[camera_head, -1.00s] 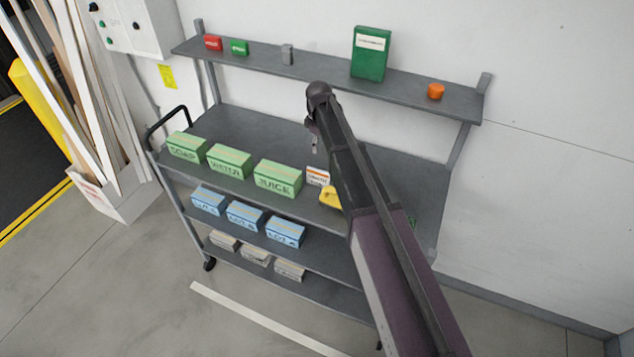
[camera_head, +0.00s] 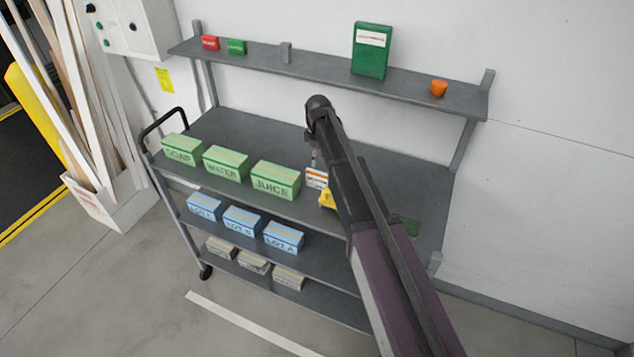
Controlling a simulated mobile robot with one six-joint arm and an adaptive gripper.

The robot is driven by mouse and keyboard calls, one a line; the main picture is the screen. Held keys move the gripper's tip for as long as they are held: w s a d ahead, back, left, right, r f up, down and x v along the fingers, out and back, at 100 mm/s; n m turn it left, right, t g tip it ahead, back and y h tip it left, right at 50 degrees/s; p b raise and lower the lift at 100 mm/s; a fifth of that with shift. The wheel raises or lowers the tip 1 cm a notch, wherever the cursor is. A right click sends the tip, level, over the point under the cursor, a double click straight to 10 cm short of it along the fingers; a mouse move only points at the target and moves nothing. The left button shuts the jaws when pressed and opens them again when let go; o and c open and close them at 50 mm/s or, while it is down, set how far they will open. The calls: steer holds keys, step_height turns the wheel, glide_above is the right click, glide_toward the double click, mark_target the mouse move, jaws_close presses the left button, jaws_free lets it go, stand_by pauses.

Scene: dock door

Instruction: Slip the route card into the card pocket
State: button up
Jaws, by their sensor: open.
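A small white card with an orange stripe and dark print (camera_head: 316,178), which looks like the route card, stands at the front of the cart's top deck (camera_head: 262,130), just right of the JUICE box. My gripper (camera_head: 314,160) is mostly hidden by my own arm; a thin grey tip shows just above the card. It is open, and I cannot tell whether it touches the card. I cannot make out the card pocket for certain; a small grey upright piece (camera_head: 286,53) and a green case with a white label (camera_head: 370,50) stand on the upper shelf.
Green boxes marked SOAP, WATER and JUICE (camera_head: 275,180) line the top deck's front left. A yellow object (camera_head: 326,199) and a green item (camera_head: 411,227) are partly behind my arm. Blue LOT boxes (camera_head: 241,221) are below.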

mark_target(318, 171)
steer(key=shift+f, duration=0.15)
steer(key=shift+s+f+b, duration=0.2)
steer(key=shift+f+b, duration=2.3)
steer(key=shift+b, duration=0.1)
jaws_close()
